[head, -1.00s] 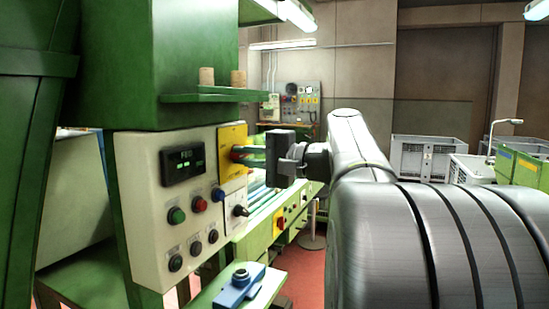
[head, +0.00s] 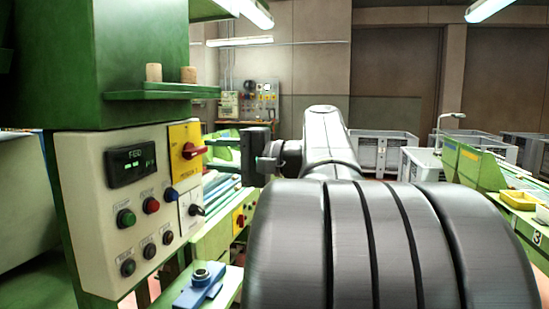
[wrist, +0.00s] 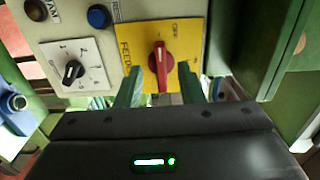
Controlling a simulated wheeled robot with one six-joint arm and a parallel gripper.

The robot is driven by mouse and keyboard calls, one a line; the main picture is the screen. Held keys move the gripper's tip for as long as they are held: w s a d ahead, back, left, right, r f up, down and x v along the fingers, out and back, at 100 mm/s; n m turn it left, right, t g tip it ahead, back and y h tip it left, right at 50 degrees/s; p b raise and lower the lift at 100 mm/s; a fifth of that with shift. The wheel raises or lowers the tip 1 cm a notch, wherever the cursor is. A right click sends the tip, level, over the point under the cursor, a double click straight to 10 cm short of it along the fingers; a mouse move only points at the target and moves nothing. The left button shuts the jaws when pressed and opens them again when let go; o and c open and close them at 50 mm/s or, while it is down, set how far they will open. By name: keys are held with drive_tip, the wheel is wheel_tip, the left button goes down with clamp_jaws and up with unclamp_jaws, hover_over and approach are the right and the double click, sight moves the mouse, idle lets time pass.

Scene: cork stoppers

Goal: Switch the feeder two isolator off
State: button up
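The yellow isolator plate (head: 186,160) with its red handle (head: 192,151) is on the upper right of the cream control panel. In the head view the handle lies roughly horizontal. In the wrist view the plate (wrist: 190,35) shows an OFF mark at its upper right and partly readable FEEDER lettering on its left; the handle (wrist: 159,62) stands upright in that picture. My gripper (head: 222,140) is open and empty, to the right of the handle and apart from it. Its two green fingers (wrist: 160,88) point at the plate, on either side of the handle's lower end in the wrist view.
A black rotary selector (wrist: 73,72) on a white plate and a blue button (wrist: 99,17) sit close by. A green shelf (head: 160,95) with two corks overhangs the panel. A blue box (head: 200,288) stands on a ledge below. Grey crates (head: 385,152) stand far behind.

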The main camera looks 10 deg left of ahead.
sight(196, 153)
drive_tip(key=d, duration=0.9)
drive_tip(key=shift+s+d, duration=0.15)
drive_tip(key=shift+s, duration=0.2)
drive_tip(key=a, duration=0.9)
drive_tip(key=w+a, duration=0.1)
drive_tip(key=a, duration=0.4)
drive_tip(key=shift+d, duration=0.2)
